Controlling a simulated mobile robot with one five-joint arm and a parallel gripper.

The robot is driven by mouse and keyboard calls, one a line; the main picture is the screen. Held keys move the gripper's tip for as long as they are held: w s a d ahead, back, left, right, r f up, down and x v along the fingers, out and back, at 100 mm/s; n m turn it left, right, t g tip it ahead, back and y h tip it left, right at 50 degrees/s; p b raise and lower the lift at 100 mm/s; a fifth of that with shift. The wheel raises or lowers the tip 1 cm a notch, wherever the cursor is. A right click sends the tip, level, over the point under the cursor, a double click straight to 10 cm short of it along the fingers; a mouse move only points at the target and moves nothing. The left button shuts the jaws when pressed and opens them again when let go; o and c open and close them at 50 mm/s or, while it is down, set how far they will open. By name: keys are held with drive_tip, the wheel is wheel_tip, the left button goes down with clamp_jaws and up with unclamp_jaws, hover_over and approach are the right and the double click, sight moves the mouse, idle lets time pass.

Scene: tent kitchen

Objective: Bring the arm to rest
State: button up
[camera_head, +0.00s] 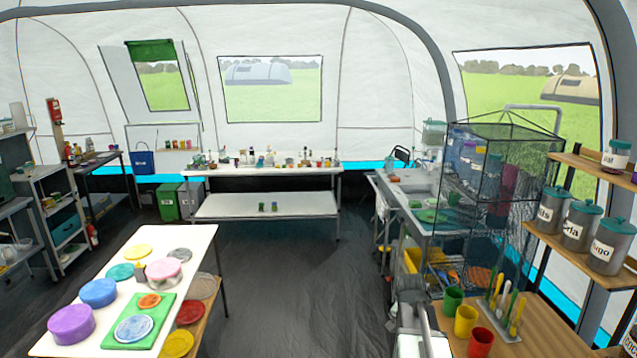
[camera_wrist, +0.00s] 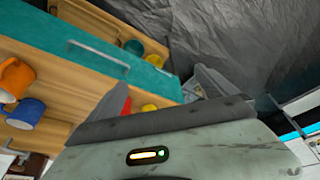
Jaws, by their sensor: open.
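My gripper (camera_wrist: 165,92) shows at the bottom of the wrist view, with its pale grey-green body filling the lower middle. Its jaws are open, and I see nothing held between them. It is beside wooden furniture with a teal front (camera_wrist: 100,55) and a metal handle. Whether it touches this furniture I cannot tell. In the head view, a pale grey piece at the bottom, right of the middle, looks like part of my arm; my gripper's jaws do not show there.
In the wrist view, an orange mug (camera_wrist: 14,78) and a blue mug (camera_wrist: 27,114) are at the left. Dark floor (camera_head: 290,285) is clear in the middle of the head view. A white table (camera_head: 200,240) with colourful tubs stands left; a wooden counter (camera_head: 545,325) with cups stands right.

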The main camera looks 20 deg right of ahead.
drive_tip(key=w+a+n+y, duration=0.1)
drive_tip(key=w+a+n, duration=0.25)
drive_tip(key=a, duration=1.25)
drive_tip(key=s+a+n+g+y, duration=0.1)
drive_tip(key=s+a+n, duration=0.2)
drive_tip(key=a, duration=0.5)
drive_tip(key=s+a+f+n+y, duration=0.1)
drive_tip(key=s+a+n, duration=0.3)
drive_tip(key=a, duration=0.5)
drive_tip(key=shift+a+f+n+g, duration=0.2)
drive_tip(key=shift+n+g, duration=0.2)
drive_tip(key=shift+n, duration=0.15)
